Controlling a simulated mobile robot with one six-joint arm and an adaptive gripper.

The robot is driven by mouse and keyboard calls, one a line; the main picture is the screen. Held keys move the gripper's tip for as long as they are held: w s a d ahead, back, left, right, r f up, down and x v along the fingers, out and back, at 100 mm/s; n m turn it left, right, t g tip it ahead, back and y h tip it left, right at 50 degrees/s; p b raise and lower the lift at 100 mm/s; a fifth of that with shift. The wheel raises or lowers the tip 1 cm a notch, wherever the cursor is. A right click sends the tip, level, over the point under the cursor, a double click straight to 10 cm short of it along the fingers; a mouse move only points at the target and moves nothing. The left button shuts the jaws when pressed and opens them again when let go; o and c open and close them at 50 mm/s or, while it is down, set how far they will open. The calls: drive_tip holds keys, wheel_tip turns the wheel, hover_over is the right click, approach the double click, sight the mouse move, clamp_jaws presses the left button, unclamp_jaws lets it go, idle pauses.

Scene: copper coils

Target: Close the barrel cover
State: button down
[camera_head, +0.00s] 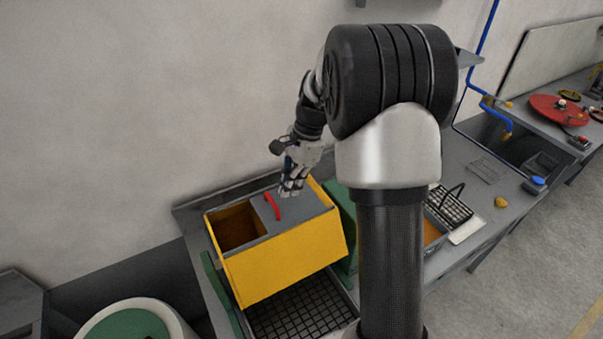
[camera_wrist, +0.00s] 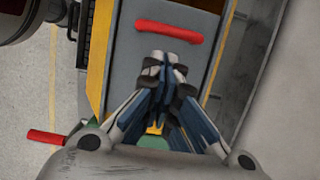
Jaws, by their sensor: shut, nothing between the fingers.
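The barrel is a yellow box (camera_head: 285,262) standing on the bench. Its grey cover (camera_head: 303,208) lies over the right part of the top, and the left part is open, showing a brown inside (camera_head: 237,228). A red handle (camera_head: 272,206) sits near the cover's left edge. My gripper (camera_head: 291,190) is shut and empty, above the cover and to the right of the handle. In the wrist view, my fingertips (camera_wrist: 165,62) are together over the grey cover (camera_wrist: 125,72), just below the red handle (camera_wrist: 170,32). I cannot tell whether they touch the cover.
A dark grid tray (camera_head: 300,308) lies in front of the box. A green container (camera_head: 344,225) stands close on its right, partly hidden by my arm. A wall rises behind the bench. A wire basket (camera_head: 450,205) is further right.

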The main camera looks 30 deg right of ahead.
drive_tip(key=shift+a+f, duration=0.1)
drive_tip(key=shift+a, duration=0.55)
drive_tip(key=a+p, duration=0.1)
drive_tip(key=a, duration=1.2)
drive_tip(key=shift+d, duration=0.1)
